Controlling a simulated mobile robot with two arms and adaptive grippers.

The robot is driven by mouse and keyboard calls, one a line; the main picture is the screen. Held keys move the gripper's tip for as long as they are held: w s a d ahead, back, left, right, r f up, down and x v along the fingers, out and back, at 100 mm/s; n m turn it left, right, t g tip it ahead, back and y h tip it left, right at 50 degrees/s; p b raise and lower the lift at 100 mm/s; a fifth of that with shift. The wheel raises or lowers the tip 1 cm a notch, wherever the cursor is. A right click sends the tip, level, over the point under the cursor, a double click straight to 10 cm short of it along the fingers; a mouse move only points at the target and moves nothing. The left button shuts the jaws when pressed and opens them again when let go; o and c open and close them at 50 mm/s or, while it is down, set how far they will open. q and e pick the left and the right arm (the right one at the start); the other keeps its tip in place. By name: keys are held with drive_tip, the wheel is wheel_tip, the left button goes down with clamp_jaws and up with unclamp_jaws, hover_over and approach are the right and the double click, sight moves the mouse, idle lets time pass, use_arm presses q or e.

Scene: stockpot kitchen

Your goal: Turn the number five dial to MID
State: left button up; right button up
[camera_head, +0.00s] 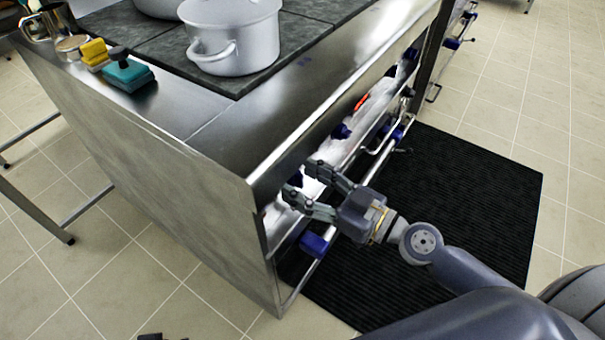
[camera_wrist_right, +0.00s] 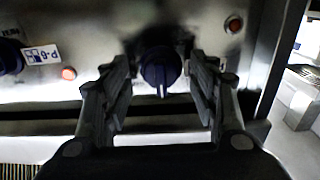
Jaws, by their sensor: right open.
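A dark blue dial (camera_wrist_right: 161,68) sits on the steel front panel in the middle of the right wrist view, its ridge pointing down in that picture. My right gripper (camera_wrist_right: 163,80) is open, with one finger on each side of the dial; I cannot tell whether either touches it. In the head view the right gripper (camera_head: 298,180) reaches to the near end of the stove front, and its fingers partly hide the dial (camera_head: 296,178). No number five or MID mark is readable. My left gripper is not clearly seen.
Another dial (camera_wrist_right: 10,58) with a label (camera_wrist_right: 41,54) and red lights (camera_wrist_right: 233,24) are on the panel. Further dials (camera_head: 341,131) line the front above a rail (camera_head: 385,138). A pot (camera_head: 232,38) and sponges (camera_head: 126,73) stand on top. A black mat (camera_head: 470,190) covers the floor.

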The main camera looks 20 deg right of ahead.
use_arm(q)
drive_tip(key=shift+w+f, duration=0.1)
drive_tip(key=shift+f, duration=0.3)
use_arm(e)
drive_tip(key=shift+w+a, duration=0.25)
drive_tip(key=c, duration=1.1)
